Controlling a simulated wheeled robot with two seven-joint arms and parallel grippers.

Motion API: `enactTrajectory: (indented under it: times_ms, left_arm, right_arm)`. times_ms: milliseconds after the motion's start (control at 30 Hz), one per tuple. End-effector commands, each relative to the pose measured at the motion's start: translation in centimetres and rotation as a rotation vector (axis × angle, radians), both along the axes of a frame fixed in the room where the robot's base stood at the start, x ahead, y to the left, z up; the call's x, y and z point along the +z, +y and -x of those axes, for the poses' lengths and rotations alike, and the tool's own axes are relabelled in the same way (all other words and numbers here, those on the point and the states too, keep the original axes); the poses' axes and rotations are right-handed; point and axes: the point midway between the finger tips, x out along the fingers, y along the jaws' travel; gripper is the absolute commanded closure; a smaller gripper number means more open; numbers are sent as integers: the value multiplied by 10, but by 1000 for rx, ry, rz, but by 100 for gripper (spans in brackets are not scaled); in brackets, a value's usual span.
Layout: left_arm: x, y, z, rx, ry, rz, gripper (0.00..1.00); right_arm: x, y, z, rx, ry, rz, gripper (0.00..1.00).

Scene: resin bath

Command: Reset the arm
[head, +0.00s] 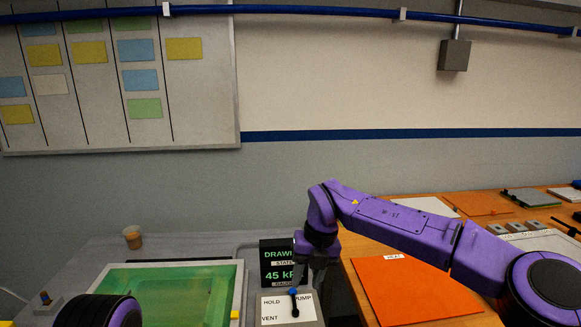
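My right gripper (308,277) points down from the purple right arm, over a white control plate (273,307) marked HOLD, PUMP and VENT. Its two dark grey fingers look spread apart, with nothing seen between them. A small lever (294,303) with a blue part and a dark end stands on the plate, just below and left of the fingers. I cannot tell whether a finger touches it. Behind the plate a black display (277,262) shows green text, partly covered by my gripper, with "45". Of my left arm only a rounded purple and black part shows at the bottom left; its gripper is out of view.
A pale-rimmed bath (239,283) of green liquid lies left of the plate. A small brown cup (132,238) stands behind it. Grey blocks and boards stand farther right.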

Motion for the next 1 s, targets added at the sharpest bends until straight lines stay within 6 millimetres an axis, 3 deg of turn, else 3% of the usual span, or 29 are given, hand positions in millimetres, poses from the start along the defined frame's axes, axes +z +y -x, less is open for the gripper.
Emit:
enactTrajectory:
  times_ms: [367, 467, 667, 767, 867, 1000]
  left_arm:
    - [0, 0, 0, 0, -1, 0, 100]
    - [0, 0, 0, 0, -1, -1, 100]
    - [0, 0, 0, 0, 0, 0, 100]
    - [0, 0, 0, 0, 0, 0, 100]
    - [0, 0, 0, 0, 0, 0, 100]
    - [0, 0, 0, 0, 0, 0, 100]
  right_arm:
    - [-63, -8, 9, 150, -55, 212, 62]
    - [-89, -19, 14, 217, -77, 302, 62]
    - [-158, -54, 34, 456, -129, 546, 62]
    - [-200, -81, 53, 655, -153, 691, 62]
    - [-253, -117, 88, 975, -162, 846, 62]
    - [-317, -175, 168, 1572, -134, 938, 62]
